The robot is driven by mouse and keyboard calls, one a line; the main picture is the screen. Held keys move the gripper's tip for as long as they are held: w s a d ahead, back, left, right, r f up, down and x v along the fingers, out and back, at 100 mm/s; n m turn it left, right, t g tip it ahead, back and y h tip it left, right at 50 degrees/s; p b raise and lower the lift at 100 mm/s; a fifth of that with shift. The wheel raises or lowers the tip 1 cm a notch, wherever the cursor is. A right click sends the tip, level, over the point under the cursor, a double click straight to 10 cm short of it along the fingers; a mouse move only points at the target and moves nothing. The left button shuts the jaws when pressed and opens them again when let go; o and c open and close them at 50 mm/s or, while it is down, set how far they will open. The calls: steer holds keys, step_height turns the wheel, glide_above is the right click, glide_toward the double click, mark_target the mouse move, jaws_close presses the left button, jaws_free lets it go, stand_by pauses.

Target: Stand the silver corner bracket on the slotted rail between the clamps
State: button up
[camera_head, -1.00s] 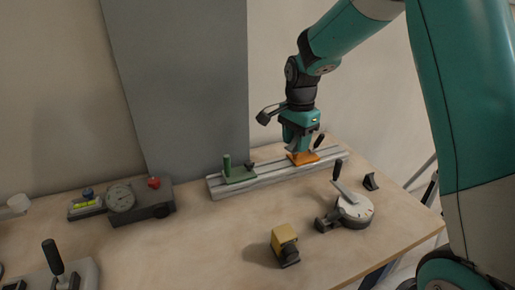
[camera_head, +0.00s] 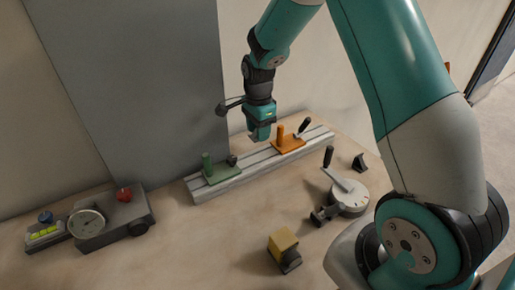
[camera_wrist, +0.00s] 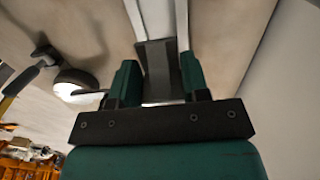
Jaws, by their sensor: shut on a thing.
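The slotted rail (camera_head: 232,184) lies along the back of the table, with the green clamp (camera_head: 214,174) on its left part and the orange clamp (camera_head: 288,145) on its right part. My gripper (camera_head: 261,139) points down over the rail, between the clamps and nearer the orange one. In the wrist view my gripper (camera_wrist: 158,78) is shut on a grey piece, the silver corner bracket (camera_wrist: 157,62), with pale rail strips beyond it. The bracket is mostly hidden in the head view. I cannot tell whether it touches the rail.
A white dial with a lever (camera_head: 348,198) and a small black wedge (camera_head: 359,163) are right of the rail. A yellow-topped block (camera_head: 283,247) sits in front. A grey gauge block (camera_head: 115,222) with a red knob is at left. A grey panel stands behind the rail.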

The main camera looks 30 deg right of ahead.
mark_target(259, 157)
step_height(259, 157, down, 8)
steer(key=shift+r, duration=0.2)
steer(key=shift+f, duration=0.15)
steer(key=o, duration=0.9)
steer(key=shift+o, duration=0.2)
